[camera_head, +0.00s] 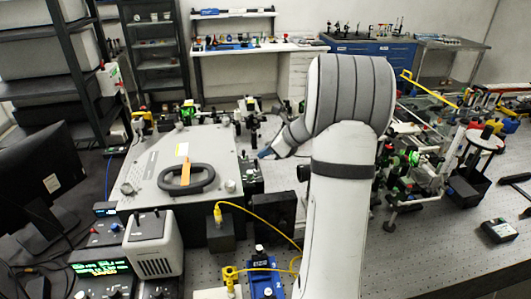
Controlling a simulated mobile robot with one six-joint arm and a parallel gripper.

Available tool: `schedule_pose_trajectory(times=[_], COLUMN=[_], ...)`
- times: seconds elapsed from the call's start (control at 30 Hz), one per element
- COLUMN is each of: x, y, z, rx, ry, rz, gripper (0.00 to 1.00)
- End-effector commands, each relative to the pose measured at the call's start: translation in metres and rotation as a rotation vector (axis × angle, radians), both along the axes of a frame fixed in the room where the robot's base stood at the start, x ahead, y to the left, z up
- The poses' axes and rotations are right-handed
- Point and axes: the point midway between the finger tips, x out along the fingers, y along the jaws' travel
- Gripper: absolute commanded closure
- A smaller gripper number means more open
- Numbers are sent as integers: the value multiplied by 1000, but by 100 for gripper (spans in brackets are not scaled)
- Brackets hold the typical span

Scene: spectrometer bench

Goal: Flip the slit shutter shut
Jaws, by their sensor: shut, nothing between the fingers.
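The spectrometer (150,165) is a large light-grey box on the optical bench, with a dark oval handle (187,180) and an orange tag on its lid. Its right end meets a group of dark optical mounts. I cannot make out the slit shutter clearly; it is too small or hidden among these mounts. My arm reaches up and over from the front, then down to the left. My gripper (265,153) shows small, just right of the spectrometer's far right side. Its fingers look shut and empty. I cannot tell whether it touches anything.
A black block (273,217) and a yellow cable (262,212) lie in front of the spectrometer's right end. Crowded optics (400,155) stand right of my arm. A monitor (38,180) is at the left. Bare perforated bench (420,240) shows at the front right.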

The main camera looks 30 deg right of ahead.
Motion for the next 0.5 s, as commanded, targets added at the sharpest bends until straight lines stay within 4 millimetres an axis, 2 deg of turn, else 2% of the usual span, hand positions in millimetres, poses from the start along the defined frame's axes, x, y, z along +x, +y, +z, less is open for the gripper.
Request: schedule_pose_trajectory(times=[0.33,0.5], x=[0,-3], y=[0,-7], z=[2,16], rx=[0,-1], ry=[0,-1], rz=[0,0], gripper=[100,100])
